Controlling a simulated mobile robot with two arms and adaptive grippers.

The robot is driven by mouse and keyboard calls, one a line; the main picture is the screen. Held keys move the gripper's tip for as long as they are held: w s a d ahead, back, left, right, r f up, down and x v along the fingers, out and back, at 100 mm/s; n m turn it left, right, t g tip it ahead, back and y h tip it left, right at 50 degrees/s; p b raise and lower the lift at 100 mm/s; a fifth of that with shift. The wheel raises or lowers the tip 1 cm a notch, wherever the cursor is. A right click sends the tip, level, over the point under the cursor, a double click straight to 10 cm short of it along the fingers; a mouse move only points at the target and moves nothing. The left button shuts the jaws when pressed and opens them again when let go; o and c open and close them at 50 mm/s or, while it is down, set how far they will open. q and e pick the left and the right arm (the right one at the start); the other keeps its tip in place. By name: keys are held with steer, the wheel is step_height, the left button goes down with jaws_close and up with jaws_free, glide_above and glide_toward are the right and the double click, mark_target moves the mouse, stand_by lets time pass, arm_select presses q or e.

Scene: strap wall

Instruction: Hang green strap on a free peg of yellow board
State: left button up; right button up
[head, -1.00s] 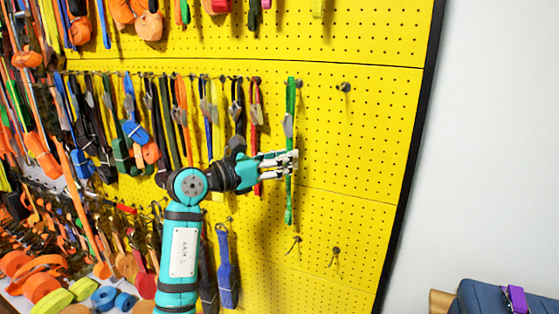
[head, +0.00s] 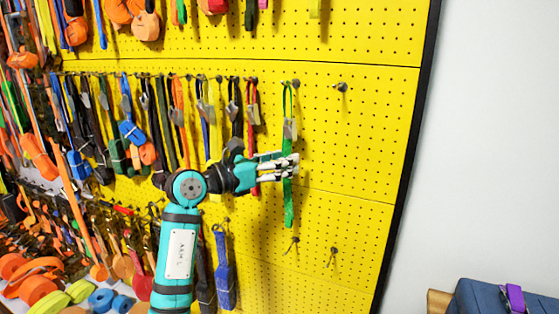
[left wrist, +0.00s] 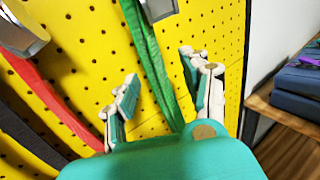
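The green strap (head: 288,200) hangs on the yellow board (head: 350,150), with its top loop at a peg (head: 295,83) at the right end of the row of hung straps. A grey metal buckle shows on it below the loop. My left gripper (head: 280,166) is at the strap's middle, below the buckle. In the left wrist view, the green strap (left wrist: 152,60) runs down between the two spread fingers of my left gripper (left wrist: 160,88), with gaps to both sides. My palm hides its lower part there. My right gripper is not in view.
A bare peg (head: 341,87) stands to the right of the green strap. Two more bare pegs (head: 294,241) (head: 334,251) are below. A red strap (head: 252,120) hangs close on the left.

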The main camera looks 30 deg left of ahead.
arm_select(q)
steer(key=shift+o, duration=0.2)
steer(key=shift+s+a, duration=0.1)
steer(key=v, duration=1.1)
steer(key=shift+s+a, duration=0.15)
steer(key=shift+s, duration=0.25)
